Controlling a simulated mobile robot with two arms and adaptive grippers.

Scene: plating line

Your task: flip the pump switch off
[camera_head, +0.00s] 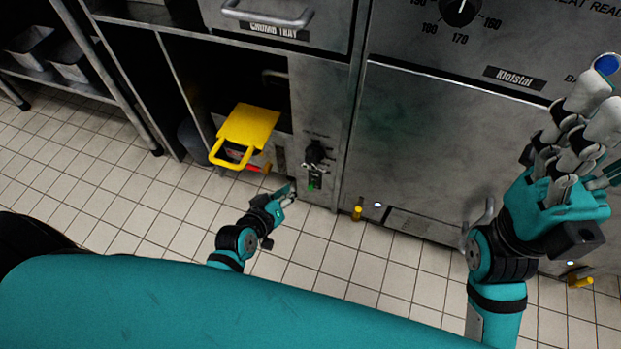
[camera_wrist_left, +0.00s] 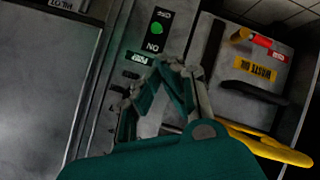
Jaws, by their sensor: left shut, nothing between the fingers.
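The pump switch (camera_head: 315,180) is a small black plate with a green spot, low on the steel cabinet front, below a dark knob. It also shows in the left wrist view (camera_wrist_left: 157,32), upside down, with ON and OFF marks and the green spot between them. My left gripper (camera_head: 290,190) is shut and empty, just left of and below the switch in the head view. In the left wrist view its fingertips (camera_wrist_left: 172,66) meet just below the plate, and I cannot tell whether they touch the panel. My right gripper (camera_head: 590,115) is raised at the right; its grip is unclear.
A yellow handled piece (camera_head: 250,125) juts from the open bay left of the switch. A red-handled valve (camera_head: 258,168) sits under it, near a WASTE OIL label (camera_wrist_left: 255,69). A yellow-capped fitting (camera_head: 357,212) stands right of the switch. Tiled floor lies in front.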

